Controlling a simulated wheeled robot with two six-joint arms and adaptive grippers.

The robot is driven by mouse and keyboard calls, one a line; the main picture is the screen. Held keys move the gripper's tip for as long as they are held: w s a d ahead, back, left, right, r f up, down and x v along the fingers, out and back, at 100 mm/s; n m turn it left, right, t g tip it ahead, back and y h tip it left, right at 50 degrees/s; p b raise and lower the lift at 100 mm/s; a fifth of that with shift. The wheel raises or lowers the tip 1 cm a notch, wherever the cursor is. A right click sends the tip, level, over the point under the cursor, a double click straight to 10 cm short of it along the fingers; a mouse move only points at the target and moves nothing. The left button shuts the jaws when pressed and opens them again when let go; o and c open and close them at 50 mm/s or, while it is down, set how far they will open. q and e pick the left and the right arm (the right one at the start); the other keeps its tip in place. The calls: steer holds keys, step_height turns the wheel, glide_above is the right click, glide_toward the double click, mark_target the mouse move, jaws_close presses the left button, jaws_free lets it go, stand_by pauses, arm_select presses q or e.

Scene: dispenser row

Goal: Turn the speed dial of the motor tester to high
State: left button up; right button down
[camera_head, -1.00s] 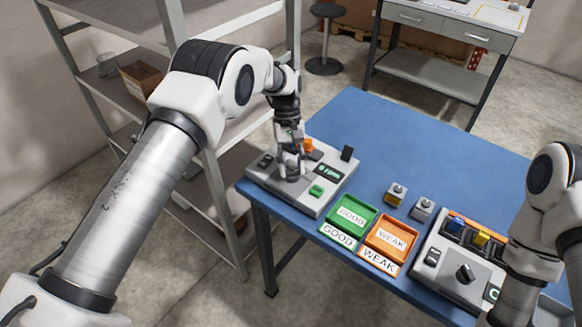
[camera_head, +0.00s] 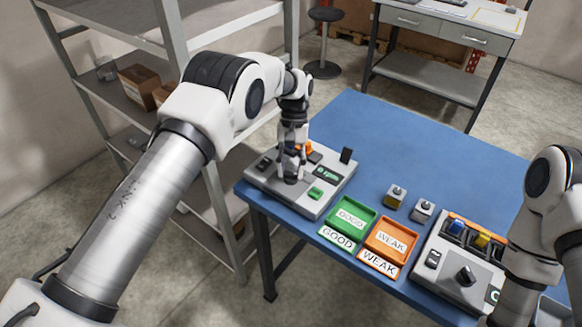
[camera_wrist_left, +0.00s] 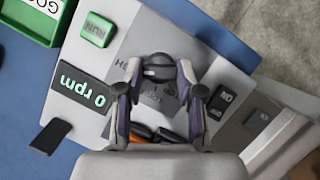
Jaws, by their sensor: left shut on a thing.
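The motor tester (camera_head: 310,207) is a light grey box at the left end of the blue table. Its display (camera_head: 328,174) reads "0 rpm" in the left wrist view (camera_wrist_left: 80,92). A green RUN button (camera_head: 315,193) sits on its front part. My left gripper (camera_head: 291,175) points down at the tester. In the left wrist view its fingers (camera_wrist_left: 159,72) are shut on the round dark speed dial (camera_wrist_left: 158,66), one on each side. Lettering around the dial is partly covered, so its exact setting cannot be told. My right arm shows at the right, its gripper out of view.
A green GOOD tray (camera_head: 368,213) and an orange WEAK tray (camera_head: 409,229) stand right of the tester. Two small blocks (camera_head: 396,196) and another grey device (camera_head: 432,275) are further right. A metal shelf (camera_head: 222,200) stands close on the left. The table's back is clear.

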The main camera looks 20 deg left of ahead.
arm_select(q)
steer(key=shift+f, duration=0.1)
steer(key=o, duration=1.1)
steer(key=shift+o, duration=0.2)
steer(key=v, duration=1.2)
steer(key=shift+s, duration=0.1)
